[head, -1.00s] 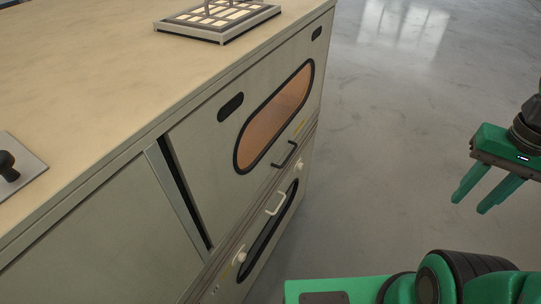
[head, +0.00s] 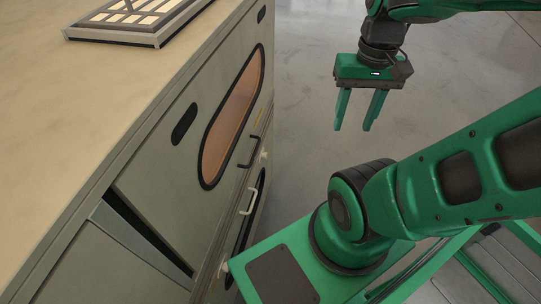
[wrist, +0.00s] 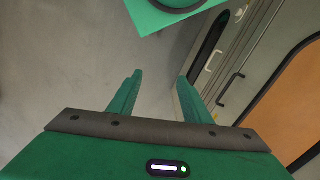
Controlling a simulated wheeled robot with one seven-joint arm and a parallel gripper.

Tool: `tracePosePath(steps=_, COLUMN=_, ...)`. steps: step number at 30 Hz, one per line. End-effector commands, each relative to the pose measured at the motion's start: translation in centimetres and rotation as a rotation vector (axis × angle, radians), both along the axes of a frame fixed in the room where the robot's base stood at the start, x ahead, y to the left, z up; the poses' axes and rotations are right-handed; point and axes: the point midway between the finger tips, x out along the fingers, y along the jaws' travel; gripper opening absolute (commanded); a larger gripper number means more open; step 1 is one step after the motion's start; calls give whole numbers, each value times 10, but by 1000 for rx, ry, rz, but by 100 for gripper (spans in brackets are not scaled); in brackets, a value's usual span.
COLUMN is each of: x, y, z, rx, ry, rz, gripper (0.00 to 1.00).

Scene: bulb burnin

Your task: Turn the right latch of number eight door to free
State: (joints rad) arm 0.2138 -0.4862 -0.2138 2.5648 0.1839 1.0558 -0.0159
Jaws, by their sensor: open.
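The cabinet's lower door (head: 236,233) has a dark oval window, a pale bar handle (head: 249,201) and a pale round latch near each end. The right latch (head: 264,157) is at the far end and the left latch (head: 223,268) at the near end. Their turned positions are too small to read, and I cannot read a door number. My gripper (head: 353,129) is open and empty, pointing down over the floor, right of the cabinet and apart from it. In the wrist view, my gripper (wrist: 160,77) shows spread fingers, with the pale handle (wrist: 211,57) beyond the right finger.
The upper door with an orange window (head: 231,117) has a dark handle (head: 248,152). A framed tray (head: 139,18) sits on the beige countertop (head: 70,110). A narrow dark gap (head: 143,232) shows beside a panel on the front. Grey floor (head: 305,80) is clear right of the cabinet.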

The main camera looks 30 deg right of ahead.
Motion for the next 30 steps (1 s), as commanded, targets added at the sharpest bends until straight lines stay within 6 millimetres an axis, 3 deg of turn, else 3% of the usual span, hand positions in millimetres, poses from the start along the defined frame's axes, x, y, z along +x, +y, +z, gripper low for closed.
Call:
tracePosePath(steps=5, x=9, y=-4, z=-2, rx=8, ry=-3, rz=49, gripper=44)
tracePosePath(steps=7, x=20, y=2, z=-6, rx=16, ry=3, rz=96, gripper=44)
tracePosePath(steps=14, x=62, y=-8, z=-31, rx=72, ry=12, rz=282, gripper=44)
tracePosePath(steps=30, x=144, y=-34, z=-123, rx=273, ry=-85, rz=676, gripper=44)
